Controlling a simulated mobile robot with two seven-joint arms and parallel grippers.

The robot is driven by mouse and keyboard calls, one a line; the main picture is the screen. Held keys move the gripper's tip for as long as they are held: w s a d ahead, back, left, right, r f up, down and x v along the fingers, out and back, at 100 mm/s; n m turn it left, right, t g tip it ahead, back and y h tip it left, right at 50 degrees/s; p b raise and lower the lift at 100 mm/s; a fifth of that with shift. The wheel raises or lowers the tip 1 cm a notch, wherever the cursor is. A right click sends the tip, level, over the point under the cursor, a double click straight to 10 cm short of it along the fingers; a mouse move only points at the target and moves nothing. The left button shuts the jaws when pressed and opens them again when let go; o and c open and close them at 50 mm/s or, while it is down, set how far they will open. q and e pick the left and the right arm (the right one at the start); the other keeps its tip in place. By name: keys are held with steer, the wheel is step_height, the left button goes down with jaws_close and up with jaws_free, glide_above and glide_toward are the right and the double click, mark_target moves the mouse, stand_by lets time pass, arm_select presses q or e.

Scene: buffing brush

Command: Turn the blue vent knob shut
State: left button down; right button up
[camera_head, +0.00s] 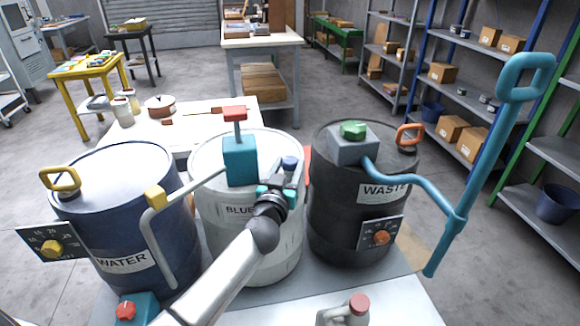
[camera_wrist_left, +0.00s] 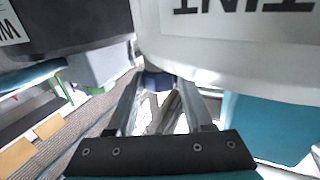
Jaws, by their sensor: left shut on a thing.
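The blue vent knob (camera_head: 290,162) sits at the right side of the white drum's top, the middle of three drums. The white drum (camera_head: 270,255) has a label that begins with "BLUE". My left gripper (camera_head: 287,178) reaches up to the knob from the front and is shut on it. In the left wrist view the dark blue knob (camera_wrist_left: 157,81) sits between the tips of my left fingers (camera_wrist_left: 160,90). The fingers partly hide the knob, so its turn angle cannot be told. My right gripper is not in view.
A teal pump block (camera_head: 240,160) with a red top stands left of the knob on the white drum. The blue WATER drum (camera_head: 120,210) stands left, the black WASTE drum (camera_head: 335,215) right. A teal pump handle (camera_head: 490,150) rises at the right. A grey jug (camera_head: 340,315) is in front.

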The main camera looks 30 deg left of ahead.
arm_select(q)
steer(key=shift+a+m+h, duration=0.15)
steer(key=shift+m+h, duration=0.45)
steer(key=shift+h, duration=0.4)
steer(key=shift+m+h+p, duration=0.4)
steer(key=shift+h+p, duration=0.05)
steer(key=shift+h, duration=0.15)
steer(key=shift+m+h, duration=0.3)
steer(key=shift+h, duration=0.2)
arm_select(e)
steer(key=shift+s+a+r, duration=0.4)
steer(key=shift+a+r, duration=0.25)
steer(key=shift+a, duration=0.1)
arm_select(q)
steer(key=c, duration=0.7)
jaws_free()
steer(key=o, duration=0.4)
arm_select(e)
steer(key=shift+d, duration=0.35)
arm_select(q)
steer(key=shift+y, duration=0.4)
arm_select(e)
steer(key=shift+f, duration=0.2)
